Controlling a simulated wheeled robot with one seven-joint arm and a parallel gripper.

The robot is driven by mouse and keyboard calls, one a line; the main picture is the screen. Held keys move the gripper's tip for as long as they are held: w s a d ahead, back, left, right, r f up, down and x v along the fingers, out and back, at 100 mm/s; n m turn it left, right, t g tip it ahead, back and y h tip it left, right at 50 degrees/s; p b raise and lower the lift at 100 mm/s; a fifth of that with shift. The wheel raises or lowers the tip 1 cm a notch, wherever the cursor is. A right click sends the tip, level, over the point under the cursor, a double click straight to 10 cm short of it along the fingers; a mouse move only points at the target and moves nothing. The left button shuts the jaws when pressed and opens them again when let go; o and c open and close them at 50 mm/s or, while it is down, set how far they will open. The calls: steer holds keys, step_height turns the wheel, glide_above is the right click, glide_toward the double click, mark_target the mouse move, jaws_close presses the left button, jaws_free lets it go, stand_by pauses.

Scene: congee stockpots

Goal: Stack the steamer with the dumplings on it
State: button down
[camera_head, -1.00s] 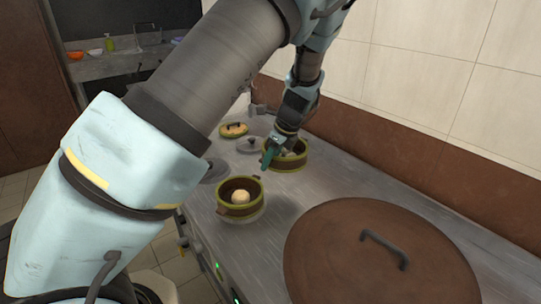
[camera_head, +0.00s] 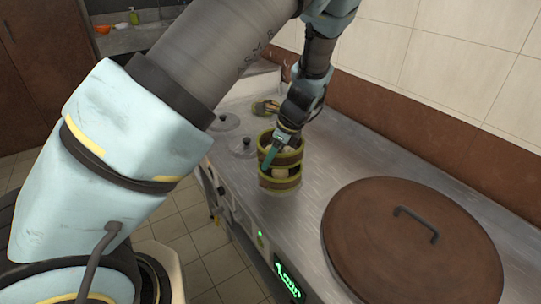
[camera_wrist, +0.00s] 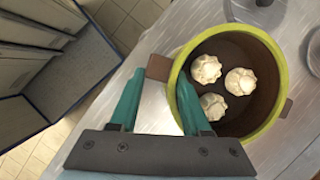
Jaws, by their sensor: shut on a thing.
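A round steamer (camera_head: 292,157) with a green rim and brown wall is held by my gripper (camera_head: 270,158). In the wrist view this steamer (camera_wrist: 174,85) holds three white dumplings (camera_wrist: 213,82), and my gripper (camera_wrist: 158,108) has one finger inside its wall and one outside.
A big brown lid (camera_head: 370,235) with a grey handle covers the right of the metal counter. Two grey lids (camera_head: 225,121) (camera_head: 243,148) and a small green-rimmed lid (camera_head: 265,108) lie to the left and behind. The counter's front edge is close to the lower steamer.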

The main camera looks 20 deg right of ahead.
step_height(320, 180, down, 4)
steer(key=shift+r+b, duration=0.25)
steer(key=shift+b, duration=0.85)
steer(key=shift+p, duration=0.45)
steer(key=shift+f+b, duration=0.3)
steer(key=shift+f, duration=0.2)
stand_by(0.7)
steer(key=c, duration=0.6)
jaws_free()
steer(key=shift+c, duration=0.2)
steer(key=p+v, duration=0.8)
steer(key=v, duration=0.3)
steer(key=shift+p, duration=0.3)
